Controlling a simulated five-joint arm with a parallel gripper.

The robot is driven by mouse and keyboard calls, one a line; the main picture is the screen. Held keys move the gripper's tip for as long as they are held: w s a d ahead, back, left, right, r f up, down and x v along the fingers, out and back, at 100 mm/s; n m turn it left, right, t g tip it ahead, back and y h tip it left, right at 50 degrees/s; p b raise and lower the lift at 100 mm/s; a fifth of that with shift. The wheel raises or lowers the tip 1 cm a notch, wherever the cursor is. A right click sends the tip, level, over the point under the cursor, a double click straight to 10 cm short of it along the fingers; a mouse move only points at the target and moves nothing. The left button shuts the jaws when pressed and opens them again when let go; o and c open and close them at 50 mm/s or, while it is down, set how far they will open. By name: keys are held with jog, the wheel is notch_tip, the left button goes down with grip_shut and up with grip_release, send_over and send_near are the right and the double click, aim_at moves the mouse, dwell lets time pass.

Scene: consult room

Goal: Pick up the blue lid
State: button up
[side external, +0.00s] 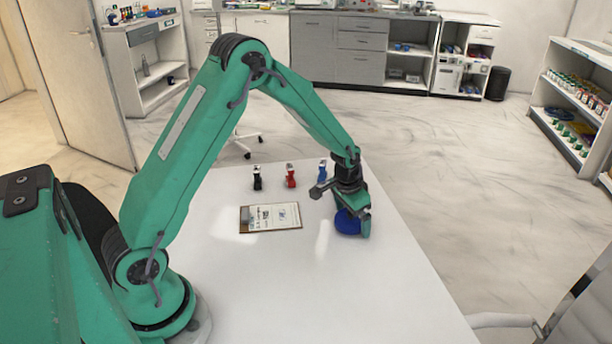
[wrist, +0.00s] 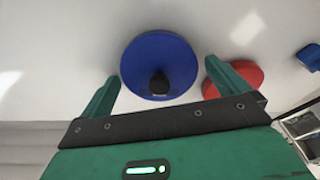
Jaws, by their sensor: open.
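The blue lid (wrist: 150,50) is a round disc with a black knob at its centre. In the wrist view it lies between my gripper's two green fingers (wrist: 162,72), with a gap on each side. My gripper is open and holds nothing. In the side view my gripper (side external: 362,226) points down low over the white table, and the blue lid (side external: 346,223) shows beside its finger, partly hidden. I cannot tell there how high the fingers are above the table.
A red round thing (wrist: 250,77) lies just right of the lid, partly behind my right finger. A blue object (wrist: 311,57) is at the right edge.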

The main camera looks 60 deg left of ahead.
jog(key=shift+c, duration=0.2)
jog(key=c, duration=1)
jog(key=shift+r, duration=0.2)
jog(key=shift+r, duration=0.5)
jog(key=v, duration=0.3)
jog(key=shift+w+d+r, duration=0.15)
jog(key=shift+w+d, duration=0.05)
jog(key=s+d+r, duration=0.1)
jog(key=d+r, duration=0.1)
jog(key=d, duration=0.1)
jog(key=s+d+r, duration=0.2)
jog(key=d, duration=0.1)
jog(key=s+d+r, duration=0.2)
jog(key=d, duration=0.2)
jog(key=shift+r, duration=0.25)
jog(key=shift+w, duration=0.1)
jog(key=w+a+f, duration=0.1)
jog(key=a, duration=0.2)
jog(key=w+a+f+g, duration=0.1)
jog(key=w+a, duration=0.1)
jog(key=a, duration=0.2)
jog(key=w+a+f+g, duration=0.1)
jog(key=w+a, duration=0.1)
jog(key=a, duration=0.1)
jog(key=shift+w+a+f, duration=0.2)
jog(key=shift+w+a, duration=0.05)
jog(key=shift+a, duration=0.1)
